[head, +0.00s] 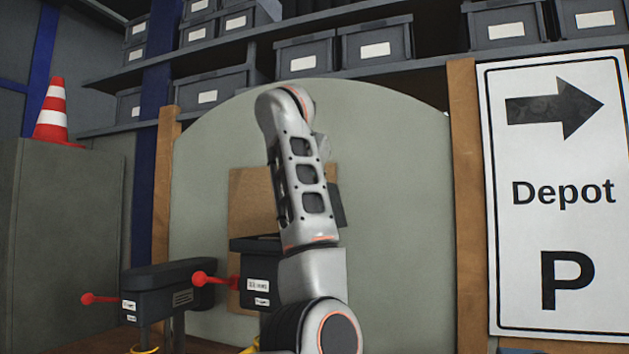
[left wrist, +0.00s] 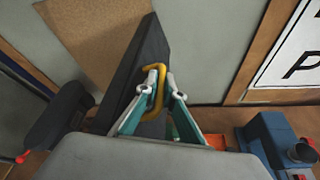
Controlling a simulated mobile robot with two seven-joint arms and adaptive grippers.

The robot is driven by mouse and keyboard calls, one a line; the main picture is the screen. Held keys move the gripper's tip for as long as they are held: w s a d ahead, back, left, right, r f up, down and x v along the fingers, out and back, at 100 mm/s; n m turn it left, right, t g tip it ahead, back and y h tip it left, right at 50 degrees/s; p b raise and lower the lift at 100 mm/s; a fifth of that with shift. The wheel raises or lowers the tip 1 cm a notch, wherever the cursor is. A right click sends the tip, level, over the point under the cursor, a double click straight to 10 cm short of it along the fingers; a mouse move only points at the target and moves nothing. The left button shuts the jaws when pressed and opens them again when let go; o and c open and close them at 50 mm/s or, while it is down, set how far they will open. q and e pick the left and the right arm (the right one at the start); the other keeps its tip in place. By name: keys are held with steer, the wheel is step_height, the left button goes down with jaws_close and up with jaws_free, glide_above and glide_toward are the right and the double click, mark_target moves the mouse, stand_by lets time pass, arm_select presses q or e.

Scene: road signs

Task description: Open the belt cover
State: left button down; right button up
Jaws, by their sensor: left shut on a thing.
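In the left wrist view my left gripper (left wrist: 161,92) is shut on a yellow handle (left wrist: 157,74). The handle is fixed to a long dark belt cover (left wrist: 147,45), which slants across that view. In the head view a dark panel edge (head: 339,207) stands out behind my arm and may be this cover. The dark machine head (head: 262,272) below it, with a red-knobbed lever (head: 200,278), is partly hidden by the arm. My left gripper's fingers are hidden in the head view. My right gripper is not in view.
A second dark machine (head: 168,285) with a red knob stands at the left. A brown board (head: 245,210) and grey-green panel (head: 395,180) are behind. A blue machine (left wrist: 272,140) shows at the right of the left wrist view. A Depot sign (head: 560,215) stands at right.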

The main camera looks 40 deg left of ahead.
arm_select(q)
steer(key=c, duration=2.4)
jaws_free()
steer(key=shift+c, duration=0.2)
steer(key=v, duration=1.2)
